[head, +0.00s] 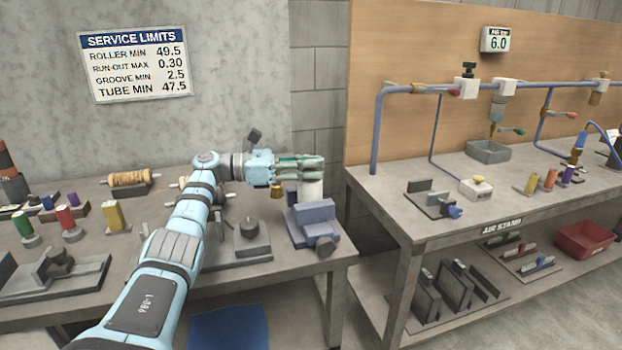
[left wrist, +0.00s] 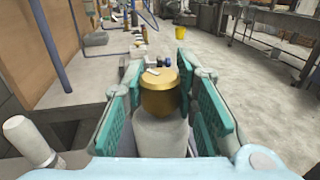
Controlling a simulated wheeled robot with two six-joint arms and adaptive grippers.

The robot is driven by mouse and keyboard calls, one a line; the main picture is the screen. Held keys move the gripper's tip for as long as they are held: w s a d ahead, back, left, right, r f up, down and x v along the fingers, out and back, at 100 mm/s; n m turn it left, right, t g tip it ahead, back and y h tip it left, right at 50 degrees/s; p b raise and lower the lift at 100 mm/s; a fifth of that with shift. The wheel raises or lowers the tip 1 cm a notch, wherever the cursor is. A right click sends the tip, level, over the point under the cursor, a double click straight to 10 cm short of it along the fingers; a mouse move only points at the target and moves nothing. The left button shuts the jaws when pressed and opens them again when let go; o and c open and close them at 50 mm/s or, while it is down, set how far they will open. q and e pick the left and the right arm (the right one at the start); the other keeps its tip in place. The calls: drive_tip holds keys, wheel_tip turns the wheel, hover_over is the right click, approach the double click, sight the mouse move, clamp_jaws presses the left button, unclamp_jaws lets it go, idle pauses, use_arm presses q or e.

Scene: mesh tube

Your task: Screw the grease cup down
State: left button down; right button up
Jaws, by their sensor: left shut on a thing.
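My left gripper (head: 318,167) reaches in over the blue-grey fixture (head: 312,222) at the right end of the left bench. A pale cylinder (head: 311,188) stands upright below its fingers. In the left wrist view, the brass grease cup (left wrist: 160,94) sits between the two teal finger pads of my left gripper (left wrist: 158,92), and the gripper is shut on it. The pale cylinder (left wrist: 160,134) shows directly under the cup. In the head view the fingers hide the held part of the cup. My right gripper is not in view.
A small brass piece (head: 277,191) shows just below the gripper. A dark knob on a grey block (head: 248,232) stands left of the fixture. Coloured cylinders (head: 66,220) stand at the bench's left. The air stand bench (head: 430,225) is to the right, across a narrow gap.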

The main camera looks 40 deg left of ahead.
use_arm(q)
drive_tip(key=shift+s+m+g+h+b, duration=0.1)
drive_tip(key=shift+m+g+h+b, duration=0.2)
drive_tip(key=shift+g, duration=0.1)
drive_tip(key=shift+f, duration=0.1)
drive_tip(key=c, duration=1.3)
unclamp_jaws()
wheel_tip(320, 180, up, 10)
drive_tip(key=shift+r, duration=0.1)
